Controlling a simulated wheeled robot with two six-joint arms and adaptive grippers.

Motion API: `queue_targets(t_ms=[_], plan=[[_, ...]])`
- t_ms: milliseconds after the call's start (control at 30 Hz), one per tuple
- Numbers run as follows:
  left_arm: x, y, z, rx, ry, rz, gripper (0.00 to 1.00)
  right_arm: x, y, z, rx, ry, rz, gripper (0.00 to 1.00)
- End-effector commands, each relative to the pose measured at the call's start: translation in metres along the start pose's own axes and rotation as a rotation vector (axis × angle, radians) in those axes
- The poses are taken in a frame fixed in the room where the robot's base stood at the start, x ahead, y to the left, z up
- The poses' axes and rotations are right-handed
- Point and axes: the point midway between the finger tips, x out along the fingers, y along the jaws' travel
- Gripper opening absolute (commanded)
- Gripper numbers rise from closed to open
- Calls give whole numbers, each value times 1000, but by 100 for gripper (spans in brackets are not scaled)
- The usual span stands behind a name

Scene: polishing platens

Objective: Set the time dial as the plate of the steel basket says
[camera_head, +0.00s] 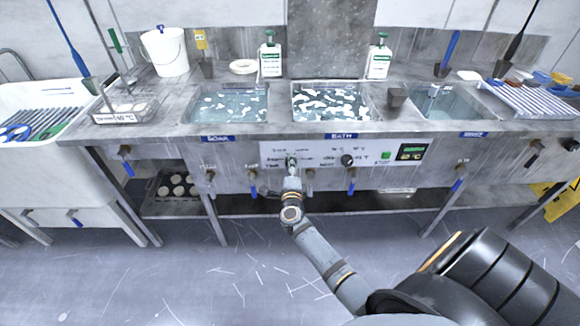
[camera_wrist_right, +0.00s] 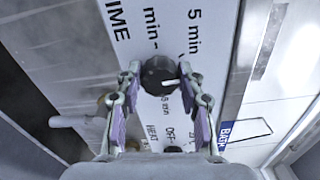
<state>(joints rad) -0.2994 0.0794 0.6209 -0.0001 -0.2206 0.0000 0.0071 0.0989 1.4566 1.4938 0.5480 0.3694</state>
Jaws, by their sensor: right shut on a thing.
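The time dial (camera_wrist_right: 157,72) is a dark round knob with a white pointer mark, on the white control panel (camera_head: 322,151). In the wrist view, the pointer is at the dial's right side; "TIME" and "5 min" are printed nearby. My right gripper (camera_wrist_right: 160,75) is shut on the dial, one finger on each side. In the head view my right gripper (camera_head: 291,166) covers most of the dial. The steel basket (camera_head: 124,103) stands at the left of the counter; its front plate reads about "60 °C", with the smaller text unclear. My left gripper is out of view.
A second black dial (camera_head: 347,160), a green button (camera_head: 386,155) and a lit display (camera_head: 411,153) are right of my gripper. Several blue-handled taps (camera_head: 352,186) hang below the counter edge. Basins with water (camera_head: 228,105) lie above. The floor in front is clear.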

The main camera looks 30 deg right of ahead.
Motion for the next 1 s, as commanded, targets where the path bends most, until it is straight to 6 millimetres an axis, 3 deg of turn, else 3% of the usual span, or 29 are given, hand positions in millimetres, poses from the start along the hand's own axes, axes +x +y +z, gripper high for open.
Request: queue_targets(t_ms=[500,1000], plan=[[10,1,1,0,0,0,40,0,1,-1,425,1,2,7],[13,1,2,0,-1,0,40,-1,0,-1,580,2,3,7]])
